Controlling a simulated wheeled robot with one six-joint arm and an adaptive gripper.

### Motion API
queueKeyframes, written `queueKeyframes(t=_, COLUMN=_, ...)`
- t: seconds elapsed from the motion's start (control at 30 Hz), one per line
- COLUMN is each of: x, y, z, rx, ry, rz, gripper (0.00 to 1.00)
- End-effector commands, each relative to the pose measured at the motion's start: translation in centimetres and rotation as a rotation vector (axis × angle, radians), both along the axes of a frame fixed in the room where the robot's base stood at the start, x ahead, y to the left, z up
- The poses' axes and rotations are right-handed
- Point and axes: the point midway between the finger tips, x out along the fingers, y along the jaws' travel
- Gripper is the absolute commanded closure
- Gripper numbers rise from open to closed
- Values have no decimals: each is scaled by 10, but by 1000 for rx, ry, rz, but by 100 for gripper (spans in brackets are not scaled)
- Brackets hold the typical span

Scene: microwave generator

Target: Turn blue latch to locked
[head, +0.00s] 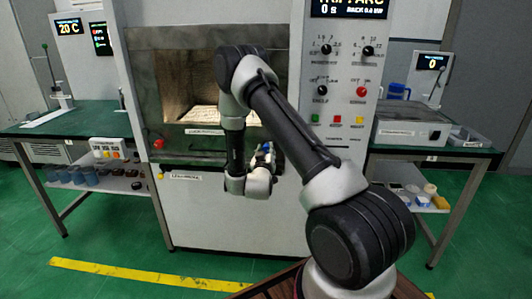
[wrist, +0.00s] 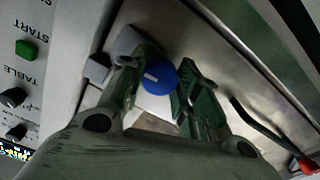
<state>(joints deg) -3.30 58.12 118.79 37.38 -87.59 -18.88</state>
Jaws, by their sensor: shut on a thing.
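The blue latch (wrist: 158,77) is a round blue knob with a short white mark, set on the pale metal front of the microwave generator. In the wrist view it sits between the two green-grey fingers of my gripper (wrist: 158,72), which is shut on it. In the head view my gripper (head: 267,157) is at the front of the machine, right of the lower part of the window. A small bit of blue shows there, but my arm and gripper hide most of the latch. I cannot read any locked or unlocked label.
The chamber window (head: 180,95) is lit inside. The control panel (head: 340,85) with knobs and buttons stands to its right. A green START button (wrist: 26,49) shows in the wrist view. Side tables (head: 70,122) flank the machine. A yellow stripe (head: 150,278) crosses the floor.

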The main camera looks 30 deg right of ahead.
Motion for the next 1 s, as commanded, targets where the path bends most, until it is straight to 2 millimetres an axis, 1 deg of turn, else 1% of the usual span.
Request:
queueKeyframes(t=0.2, x=-1, y=0, z=-2, rx=-157, ry=112, rz=1, gripper=91)
queueKeyframes(t=0.5, x=-1, y=0, z=-2, rx=-323, ry=225, rz=0, gripper=91)
queueKeyframes(t=0.7, x=-1, y=0, z=-2, rx=-386, ry=268, rz=1, gripper=91)
queueKeyframes(t=1.0, x=-2, y=0, z=-2, rx=-417, ry=289, rz=1, gripper=91)
